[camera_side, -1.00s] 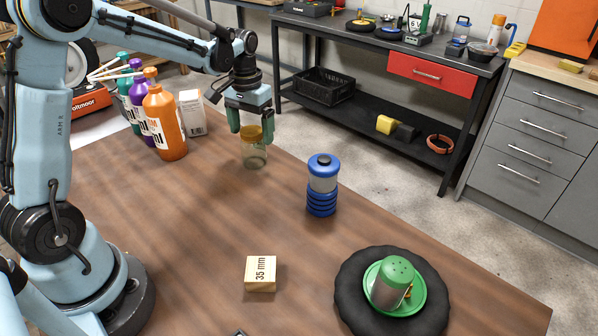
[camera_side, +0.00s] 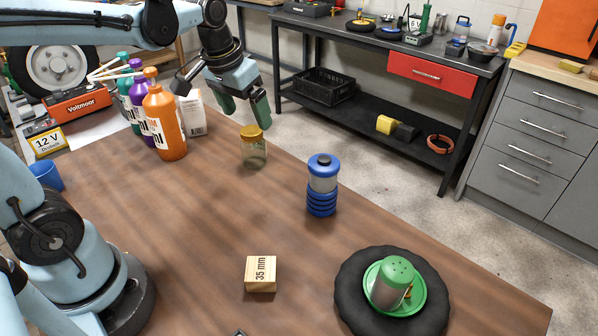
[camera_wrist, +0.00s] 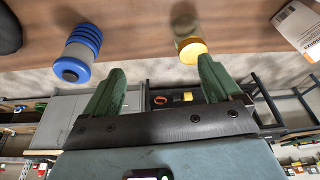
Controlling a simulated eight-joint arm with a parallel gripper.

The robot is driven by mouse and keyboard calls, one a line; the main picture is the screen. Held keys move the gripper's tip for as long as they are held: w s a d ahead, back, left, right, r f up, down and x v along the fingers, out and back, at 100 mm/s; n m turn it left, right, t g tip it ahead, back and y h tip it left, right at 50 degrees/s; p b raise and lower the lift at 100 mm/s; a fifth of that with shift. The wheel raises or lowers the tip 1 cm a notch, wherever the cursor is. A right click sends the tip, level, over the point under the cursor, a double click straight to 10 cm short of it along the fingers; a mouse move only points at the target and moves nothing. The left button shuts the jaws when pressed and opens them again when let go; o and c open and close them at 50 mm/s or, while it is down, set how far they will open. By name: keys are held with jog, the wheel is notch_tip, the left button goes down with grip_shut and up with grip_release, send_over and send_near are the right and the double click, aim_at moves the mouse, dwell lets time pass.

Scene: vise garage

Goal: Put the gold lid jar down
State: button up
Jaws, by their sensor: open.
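The gold lid jar (camera_side: 253,148) is a small clear glass jar with a gold lid. It stands upright on the brown wooden table near the far edge. My gripper (camera_side: 246,105) is open and empty, above the jar and apart from it. In the wrist view the jar (camera_wrist: 190,45) shows beyond the two green fingers of my gripper (camera_wrist: 158,82), nearer the right finger, with nothing between them.
A blue lantern-like canister (camera_side: 322,185) stands to the right of the jar. Orange (camera_side: 163,125) and other bottles stand to its left with a white box (camera_side: 193,110). A wooden block (camera_side: 261,273) and a black round pad (camera_side: 349,292) with a green-topped shaker (camera_side: 391,284) are nearer.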

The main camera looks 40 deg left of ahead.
jog(key=s+d+f+m+t, duration=0.1)
jog(key=s+d+f+t, duration=0.2)
jog(key=s, duration=0.4)
jog(key=shift+s+d+m+t+h, duration=0.25)
jog(key=shift+d+t, duration=0.25)
jog(key=shift+d, duration=0.75)
